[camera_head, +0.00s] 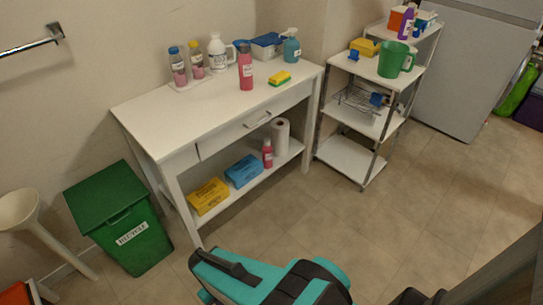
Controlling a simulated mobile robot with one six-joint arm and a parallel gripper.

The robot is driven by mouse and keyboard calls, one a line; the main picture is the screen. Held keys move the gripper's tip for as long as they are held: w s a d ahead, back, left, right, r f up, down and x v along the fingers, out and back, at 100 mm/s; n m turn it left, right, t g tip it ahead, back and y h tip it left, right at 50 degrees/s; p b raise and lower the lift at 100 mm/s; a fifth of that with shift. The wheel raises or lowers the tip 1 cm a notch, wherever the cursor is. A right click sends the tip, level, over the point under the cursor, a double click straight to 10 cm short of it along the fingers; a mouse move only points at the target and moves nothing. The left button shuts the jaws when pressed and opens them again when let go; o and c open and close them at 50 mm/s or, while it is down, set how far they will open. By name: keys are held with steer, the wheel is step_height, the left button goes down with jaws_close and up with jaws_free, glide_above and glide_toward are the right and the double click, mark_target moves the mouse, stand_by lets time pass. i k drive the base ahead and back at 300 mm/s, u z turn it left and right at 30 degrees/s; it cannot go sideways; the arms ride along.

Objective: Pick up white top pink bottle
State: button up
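A pink bottle (267,155) with a narrow top stands upright on the lower shelf of the white table, between a blue box and a paper towel roll; its cap colour is too small to tell. A larger pink-red bottle (246,70) with a dark-looking top stands upright on the tabletop. At the back left of the tabletop are two clear bottles with pink contents, one with a blue cap (178,70) and one with a yellow cap (196,62). I see no gripper fingers in this view.
The white table (160,125) also holds a white jug (216,55), a teal spray bottle (291,48) and a sponge (280,78). A green recycle bin (120,215) stands left, a shelf cart (350,155) right. The tiled floor (300,220) before the table is open.

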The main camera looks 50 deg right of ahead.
mark_target(267, 149)
steer(key=u, duration=0.1)
steer(key=i, duration=1)
steer(key=u, duration=0.25)
